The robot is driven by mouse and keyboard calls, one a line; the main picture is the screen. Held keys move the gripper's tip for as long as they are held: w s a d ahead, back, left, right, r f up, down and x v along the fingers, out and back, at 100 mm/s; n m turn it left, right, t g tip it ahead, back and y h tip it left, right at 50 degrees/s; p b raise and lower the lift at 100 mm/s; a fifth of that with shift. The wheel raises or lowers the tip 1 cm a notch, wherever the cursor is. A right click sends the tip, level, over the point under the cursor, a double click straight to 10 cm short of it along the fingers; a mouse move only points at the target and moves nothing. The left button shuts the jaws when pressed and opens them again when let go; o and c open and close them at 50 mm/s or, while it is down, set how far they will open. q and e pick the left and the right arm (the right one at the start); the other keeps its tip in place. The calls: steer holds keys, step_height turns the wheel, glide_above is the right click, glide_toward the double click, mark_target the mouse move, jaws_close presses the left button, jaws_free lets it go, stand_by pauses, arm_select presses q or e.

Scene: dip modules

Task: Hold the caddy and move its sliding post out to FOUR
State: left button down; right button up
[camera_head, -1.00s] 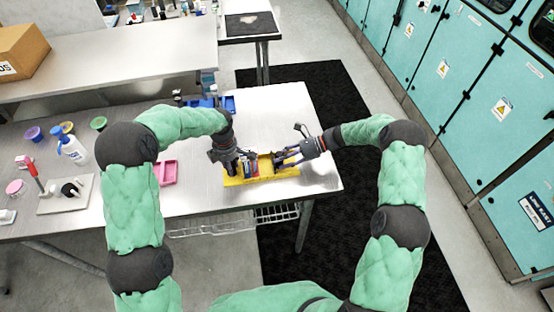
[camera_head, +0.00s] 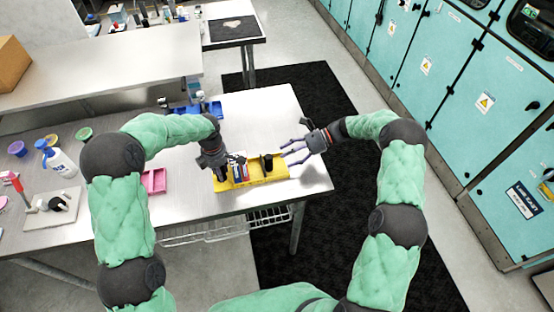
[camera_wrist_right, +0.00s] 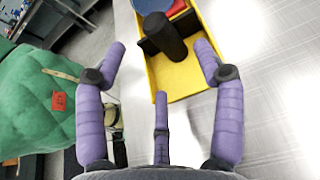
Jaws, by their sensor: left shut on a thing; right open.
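The yellow caddy (camera_head: 262,183) sits near the front right of the metal table. Its dark sliding post (camera_head: 268,161) stands in its right part, with bare yellow floor to the right of it. In the right wrist view the black post (camera_wrist_right: 164,36) rises from the yellow caddy (camera_wrist_right: 183,80). My left gripper (camera_head: 221,174) is shut on the caddy's left end; its fingertips are partly hidden. My right gripper (camera_head: 291,152) is open and empty, just right of the caddy and apart from the post. I cannot read any FOUR mark.
Red, white and blue modules (camera_head: 238,171) stand in the caddy left of the post. A pink tray (camera_head: 154,181) lies to the left and a blue rack (camera_head: 197,109) behind. A white bottle (camera_head: 62,161) stands further left. The table is clear behind the caddy.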

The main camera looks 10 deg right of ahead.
steer(key=shift+v, duration=2.75)
arm_select(q)
steer(key=c, duration=1.2)
jaws_free()
steer(key=shift+r, duration=0.15)
steer(key=shift+r+p, duration=1.5)
steer(key=shift+r, duration=2.1)
arm_select(e)
steer(key=shift+r, duration=1.45)
